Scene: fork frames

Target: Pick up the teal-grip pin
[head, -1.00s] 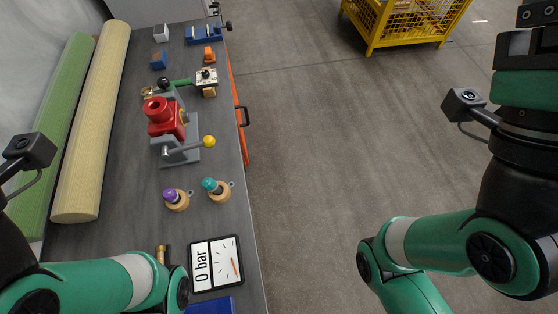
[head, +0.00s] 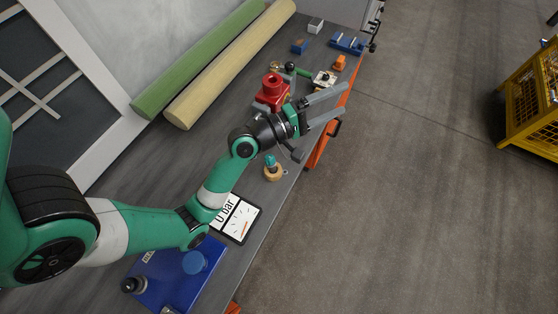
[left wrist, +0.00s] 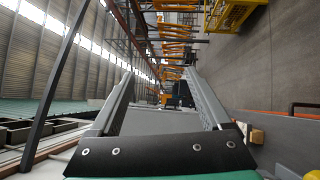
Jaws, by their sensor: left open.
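The teal-grip pin (head: 270,160) stands in a round wooden base on the grey bench, just below my left wrist in the head view. My left gripper (head: 338,104) is open and empty, with its two grey fingers spread. It points right, above and beyond the pin, near the red clamp device and the bench's edge. In the left wrist view the open fingers (left wrist: 159,76) frame only the distant hall, and I cannot make out the pin there. The purple-grip pin is not visible now. My right gripper is out of view.
A red device (head: 271,91) stands beside my left gripper. Green (head: 190,72) and cream (head: 230,70) rolls lie along the back. Open floor is on the right, with a yellow cage (head: 530,110).

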